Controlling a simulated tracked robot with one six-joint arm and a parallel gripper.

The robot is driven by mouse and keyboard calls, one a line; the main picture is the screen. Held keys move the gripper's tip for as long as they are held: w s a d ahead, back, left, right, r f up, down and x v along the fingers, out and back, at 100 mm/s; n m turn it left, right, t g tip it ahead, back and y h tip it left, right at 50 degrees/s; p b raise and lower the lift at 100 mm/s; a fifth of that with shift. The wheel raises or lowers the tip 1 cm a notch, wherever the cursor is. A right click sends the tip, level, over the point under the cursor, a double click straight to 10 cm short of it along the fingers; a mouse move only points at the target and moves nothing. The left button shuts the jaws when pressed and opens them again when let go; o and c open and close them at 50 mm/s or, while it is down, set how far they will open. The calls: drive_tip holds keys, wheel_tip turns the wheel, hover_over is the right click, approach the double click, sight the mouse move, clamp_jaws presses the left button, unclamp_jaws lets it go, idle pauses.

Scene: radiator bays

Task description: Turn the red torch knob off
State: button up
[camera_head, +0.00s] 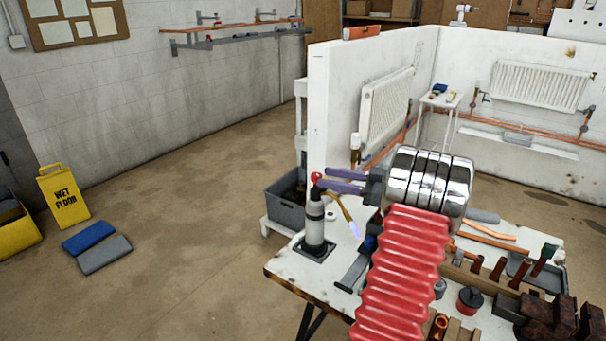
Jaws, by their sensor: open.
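The torch (314,226) stands upright on a dark square base at the left end of the white workbench (290,271). Its red knob (316,177) is at the top. A brass nozzle slants down to the right from it and ends in a pale blue-violet flame (355,231). My gripper (323,180) is open, with two purple-grey fingers pointing left. The fingertips are at the red knob in the picture. I cannot tell whether they touch it or how far around it they reach. My red bellows-covered arm hides part of the bench.
A grey bin (286,203) stands behind the torch. Tools, copper pipes and a wooden rack (480,275) crowd the bench's right side. White partition walls (344,90) with radiators stand behind.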

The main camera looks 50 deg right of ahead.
drive_tip(key=x, duration=0.8)
drive_tip(key=shift+w, duration=0.3)
drive_tip(key=shift+a, duration=0.15)
drive_tip(key=shift+c, duration=0.5)
drive_tip(key=c, duration=1)
drive_tip(key=shift+o, duration=0.2)
